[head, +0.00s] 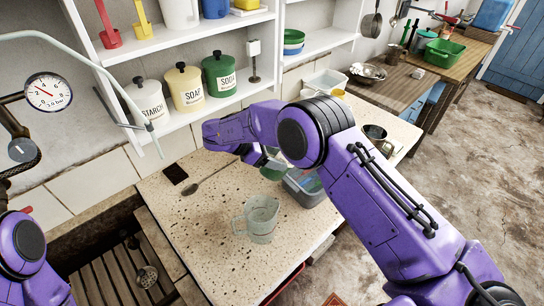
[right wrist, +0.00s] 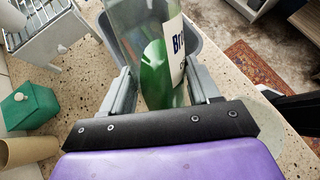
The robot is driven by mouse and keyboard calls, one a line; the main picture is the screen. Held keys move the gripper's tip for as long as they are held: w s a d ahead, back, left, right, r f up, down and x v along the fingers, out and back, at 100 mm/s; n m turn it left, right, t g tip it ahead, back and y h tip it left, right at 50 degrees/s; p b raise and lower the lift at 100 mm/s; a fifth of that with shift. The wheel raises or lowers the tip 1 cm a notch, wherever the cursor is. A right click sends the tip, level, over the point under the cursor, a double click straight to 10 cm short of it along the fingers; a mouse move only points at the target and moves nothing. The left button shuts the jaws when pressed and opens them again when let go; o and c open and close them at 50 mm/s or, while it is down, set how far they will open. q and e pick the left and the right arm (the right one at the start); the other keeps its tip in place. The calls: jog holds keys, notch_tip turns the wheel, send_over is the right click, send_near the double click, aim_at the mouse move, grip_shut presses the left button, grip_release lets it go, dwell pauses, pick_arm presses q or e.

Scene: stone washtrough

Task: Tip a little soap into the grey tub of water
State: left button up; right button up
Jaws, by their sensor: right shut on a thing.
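My right gripper (right wrist: 160,88) is shut on a clear bottle (right wrist: 138,28) of green liquid with a white label, only partly readable. In the head view a green part of the bottle (head: 272,166) shows below my right wrist, by the grey tub (head: 306,197). The tub stands on the speckled stone top, partly hidden by my right arm. In the right wrist view the tub's rim (right wrist: 108,30) shows behind the bottle. I cannot tell whether liquid leaves the bottle. My left gripper is out of view; only part of that arm shows.
A clear measuring jug (head: 260,219) stands left of the tub, near the front edge. A spoon (head: 206,178) and dark square (head: 175,173) lie farther left. A yellow SOAP canister (head: 187,92) stands on the shelf.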

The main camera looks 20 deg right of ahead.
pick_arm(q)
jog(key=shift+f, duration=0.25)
pick_arm(e)
jog(key=shift+a+y, duration=0.5)
jog(key=shift+w, duration=0.1)
pick_arm(q)
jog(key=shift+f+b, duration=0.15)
jog(key=shift+b, duration=0.2)
pick_arm(e)
jog(key=shift+a, duration=0.1)
pick_arm(q)
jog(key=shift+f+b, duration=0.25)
jog(key=shift+b, duration=0.05)
pick_arm(e)
jog(key=shift+a+y, duration=0.2)
jog(key=shift+y, duration=0.2)
jog(key=shift+a, duration=0.15)
pick_arm(q)
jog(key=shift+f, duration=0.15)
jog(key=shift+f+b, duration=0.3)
jog(key=shift+b, duration=0.15)
pick_arm(e)
jog(key=shift+a+y, duration=0.2)
jog(key=shift+y, duration=0.3)
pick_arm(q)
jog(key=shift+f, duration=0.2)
pick_arm(e)
jog(key=shift+a+t, duration=0.2)
jog(key=shift+t, duration=0.1)
